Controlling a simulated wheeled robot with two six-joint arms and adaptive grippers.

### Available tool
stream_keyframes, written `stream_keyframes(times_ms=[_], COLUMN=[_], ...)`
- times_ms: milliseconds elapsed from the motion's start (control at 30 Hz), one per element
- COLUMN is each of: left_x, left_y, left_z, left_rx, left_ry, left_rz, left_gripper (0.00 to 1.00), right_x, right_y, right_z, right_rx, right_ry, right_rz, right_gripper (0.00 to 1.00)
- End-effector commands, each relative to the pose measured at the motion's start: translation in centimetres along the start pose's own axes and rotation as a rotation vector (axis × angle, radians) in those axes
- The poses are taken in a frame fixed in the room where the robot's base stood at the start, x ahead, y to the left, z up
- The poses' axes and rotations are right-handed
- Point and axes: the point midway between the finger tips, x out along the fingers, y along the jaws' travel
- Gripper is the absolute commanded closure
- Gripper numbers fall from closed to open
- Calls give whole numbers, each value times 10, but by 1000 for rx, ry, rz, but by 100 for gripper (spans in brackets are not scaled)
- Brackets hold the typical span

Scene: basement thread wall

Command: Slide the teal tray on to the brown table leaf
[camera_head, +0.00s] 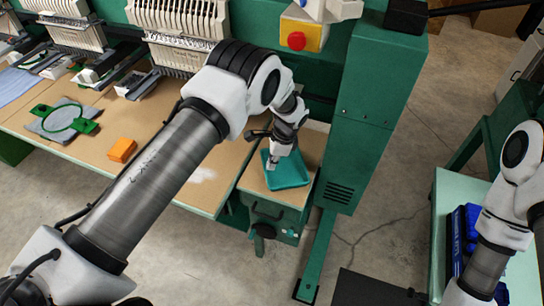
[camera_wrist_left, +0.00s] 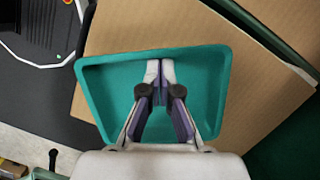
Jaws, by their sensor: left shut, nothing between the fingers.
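The teal tray (camera_head: 291,173) rests on the brown table leaf (camera_head: 258,180), close to the leaf's right edge in the head view. In the left wrist view the tray (camera_wrist_left: 209,75) shows its raised rim, and brown board (camera_wrist_left: 262,82) lies around much of it. My left gripper (camera_head: 272,166) points down at the tray's inside, near its left side. In the wrist view its fingers (camera_wrist_left: 154,72) are together with nothing between them, over the tray's floor. Whether the fingertips touch the tray cannot be told. My right arm shows at the right, but its gripper does not.
A long brown table (camera_head: 190,178) with an orange block (camera_head: 122,150) and a green hoop (camera_head: 65,118) lies left of the leaf. A green machine column (camera_head: 377,110) stands right behind it. A pale green table (camera_head: 450,195) holds blue items at the right.

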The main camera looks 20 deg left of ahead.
Motion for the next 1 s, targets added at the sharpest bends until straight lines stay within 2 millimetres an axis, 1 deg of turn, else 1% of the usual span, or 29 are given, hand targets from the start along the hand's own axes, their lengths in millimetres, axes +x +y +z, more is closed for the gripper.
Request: stream_keyframes(times_ms=[167,367,667,767,1000], left_x=[0,4,2,-8,-55], left_y=[0,0,0,-1,-2], left_z=[0,16,16,16,17], left_rx=[1,1,2,1,2], left_ry=[0,-1,0,0,2], left_rz=[0,0,-1,-2,-2], left_gripper=[100,100,100,100,100], right_x=[0,4,4,5,5], right_y=[0,0,2,4,4], right_z=[0,0,0,0,0], right_rx=[0,0,-2,1,1], right_ry=[0,0,0,0,0], right_rz=[0,0,-3,-6,-6], right_gripper=[60,60,60,60,60])
